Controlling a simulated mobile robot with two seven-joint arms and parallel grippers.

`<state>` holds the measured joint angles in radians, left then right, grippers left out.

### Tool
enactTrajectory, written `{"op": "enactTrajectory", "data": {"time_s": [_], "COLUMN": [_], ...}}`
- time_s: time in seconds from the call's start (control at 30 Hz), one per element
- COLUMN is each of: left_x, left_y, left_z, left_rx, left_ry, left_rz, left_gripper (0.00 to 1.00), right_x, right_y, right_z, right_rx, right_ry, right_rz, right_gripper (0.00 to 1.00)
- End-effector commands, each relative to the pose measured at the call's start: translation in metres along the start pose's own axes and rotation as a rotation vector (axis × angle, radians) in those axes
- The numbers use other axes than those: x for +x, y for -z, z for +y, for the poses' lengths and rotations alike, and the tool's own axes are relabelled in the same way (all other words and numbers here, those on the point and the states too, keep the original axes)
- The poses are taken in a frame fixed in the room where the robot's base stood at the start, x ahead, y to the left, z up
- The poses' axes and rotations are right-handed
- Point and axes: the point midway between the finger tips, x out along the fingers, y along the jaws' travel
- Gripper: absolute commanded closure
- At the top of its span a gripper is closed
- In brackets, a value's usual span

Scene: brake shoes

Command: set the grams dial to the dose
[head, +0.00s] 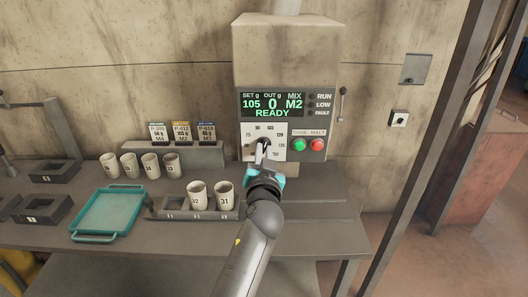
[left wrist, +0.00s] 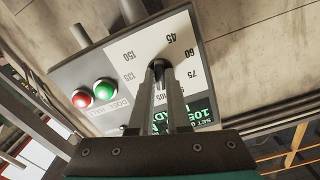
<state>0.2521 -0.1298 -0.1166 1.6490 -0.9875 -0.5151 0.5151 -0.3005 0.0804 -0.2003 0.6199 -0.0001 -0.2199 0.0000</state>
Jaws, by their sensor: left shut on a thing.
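The dispenser (head: 285,50) stands against the wall, with a white grams dial (head: 248,129) on its front. Its display (head: 272,104) reads SET g 105, OUT g 0, MIX M2 and READY. My left gripper (head: 264,147) reaches the dial and is shut on the dial's knob, which is mostly hidden by the fingers. In the left wrist view my gripper fingers (left wrist: 160,75) meet at the middle of the dial face (left wrist: 140,55). Three cards (head: 182,132) stand left of the dispenser; the middle one appears to read P-412, 105 g, M2. My right gripper is not in view.
Green and red buttons (head: 308,145) sit right of the dial. Two cups (head: 211,195) stand in a dark rack below, with several more cups (head: 141,164) behind. A teal tray (head: 109,213) and dark square holders (head: 55,170) lie at left. The bench's right side is clear.

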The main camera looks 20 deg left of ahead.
Motion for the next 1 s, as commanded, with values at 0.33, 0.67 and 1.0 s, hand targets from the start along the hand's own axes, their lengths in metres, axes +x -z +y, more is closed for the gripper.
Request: {"op": "enactTrajectory", "data": {"time_s": [0.33,0.67,1.0], "left_x": [0.0002,0.0003,0.0001], "left_y": [0.0012,0.0014,0.0005], "left_z": [-0.0005,-0.0005,-0.0003], "left_rx": [0.049,0.048,0.047], "left_ry": [0.001,0.001,0.001], "left_rz": [0.003,0.003,0.001], "left_gripper": [1.00,0.80,0.55], "right_x": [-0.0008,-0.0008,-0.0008], "right_y": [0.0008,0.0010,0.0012], "right_z": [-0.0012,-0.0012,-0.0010], "right_rx": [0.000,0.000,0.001], "right_ry": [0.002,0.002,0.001], "right_rz": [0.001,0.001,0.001], "right_gripper": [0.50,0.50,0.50]}}
